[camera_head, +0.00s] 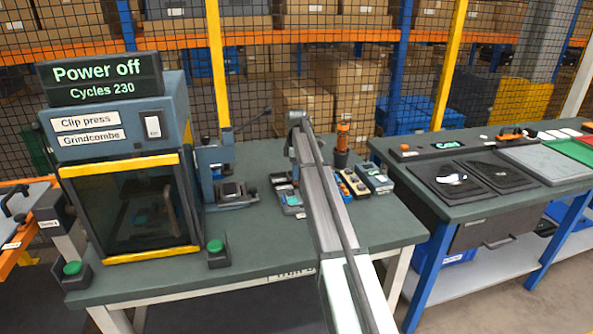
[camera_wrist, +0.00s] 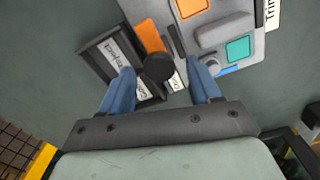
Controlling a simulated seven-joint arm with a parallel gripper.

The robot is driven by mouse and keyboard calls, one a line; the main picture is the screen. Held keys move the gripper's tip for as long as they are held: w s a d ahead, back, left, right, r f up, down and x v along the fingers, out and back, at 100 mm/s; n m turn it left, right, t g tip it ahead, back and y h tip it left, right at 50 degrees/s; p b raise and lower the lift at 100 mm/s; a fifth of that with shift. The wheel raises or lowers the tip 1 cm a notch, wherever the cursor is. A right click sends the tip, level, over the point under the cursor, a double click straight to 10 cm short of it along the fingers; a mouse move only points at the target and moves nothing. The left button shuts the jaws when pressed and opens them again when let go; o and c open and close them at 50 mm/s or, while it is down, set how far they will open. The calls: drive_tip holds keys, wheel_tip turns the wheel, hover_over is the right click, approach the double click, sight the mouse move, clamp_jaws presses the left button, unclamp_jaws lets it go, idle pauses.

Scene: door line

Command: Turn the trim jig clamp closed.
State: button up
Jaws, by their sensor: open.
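In the wrist view, the trim jig (camera_wrist: 228,33) is a grey block with orange and teal patches, with a label starting "Trim" at the right edge. A dark round knob (camera_wrist: 158,67), apparently the clamp's handle end, shows beside an orange bar (camera_wrist: 150,36). A dark plate with white labels (camera_wrist: 97,48) lies to its left; the wording is hard to read. My gripper (camera_wrist: 163,72) is open, with blue fingers either side of the knob in the picture; contact cannot be told. In the head view my arm hides the gripper and part of the likely jig (camera_head: 289,199).
The clip press (camera_head: 124,150), reading "Power off", stands left on the green bench (camera_head: 262,255). A blue-grey fixture (camera_head: 222,175) stands beside it. Small trays (camera_head: 352,184) and an orange-topped tool (camera_head: 342,140) are right of my arm. Bare bench lies in front.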

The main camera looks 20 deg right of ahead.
drive_tip(key=shift+c, duration=0.3)
drive_tip(key=c, duration=1)
drive_tip(key=m, duration=0.4)
drive_tip(key=shift+m, duration=0.3)
drive_tip(key=m, duration=0.4)
drive_tip(key=shift+w+d, duration=0.1)
drive_tip(key=m, duration=0.5)
drive_tip(key=shift+d+m, duration=0.15)
drive_tip(key=shift+m, duration=1.95)
